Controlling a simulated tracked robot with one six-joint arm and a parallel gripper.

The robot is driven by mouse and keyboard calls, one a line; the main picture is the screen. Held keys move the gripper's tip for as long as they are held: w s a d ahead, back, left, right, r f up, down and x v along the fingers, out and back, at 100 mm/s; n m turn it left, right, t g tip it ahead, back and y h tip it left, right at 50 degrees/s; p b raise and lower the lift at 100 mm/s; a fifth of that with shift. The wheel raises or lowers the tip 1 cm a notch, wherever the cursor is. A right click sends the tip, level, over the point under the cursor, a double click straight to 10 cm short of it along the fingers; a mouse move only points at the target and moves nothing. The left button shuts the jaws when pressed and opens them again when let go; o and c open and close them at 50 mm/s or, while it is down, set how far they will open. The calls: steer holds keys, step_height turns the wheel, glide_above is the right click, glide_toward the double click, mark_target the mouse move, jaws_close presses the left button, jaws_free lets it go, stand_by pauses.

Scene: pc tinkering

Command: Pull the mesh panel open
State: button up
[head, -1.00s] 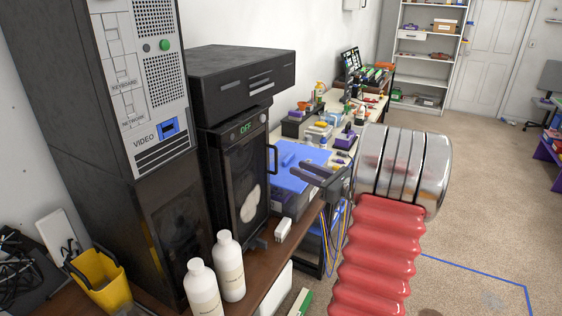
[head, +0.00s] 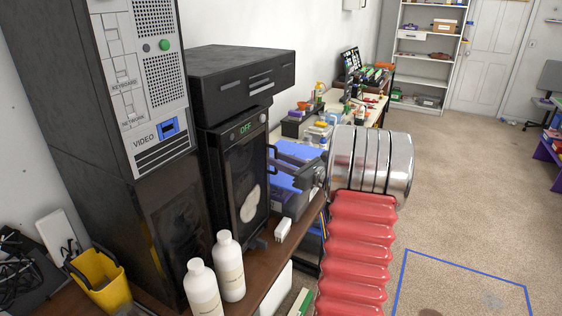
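The mesh panel (head: 232,165) is the dark front door of a black unit whose small display reads "OFF". It looks closed, and a pale shape shows behind it low down. A black bar handle (head: 273,158) stands out at the door's right edge. The fingertips overlap the handle's lower part in the head view. I cannot tell whether they touch it or straddle it.
Two white bottles (head: 229,267) stand before the unit on the brown desk (head: 262,282), with a small white box (head: 283,229) nearby. A tall computer tower (head: 140,100) stands left. Carpet (head: 460,200) at right is clear.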

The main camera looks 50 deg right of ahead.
jaws_close()
stand_by(0.3)
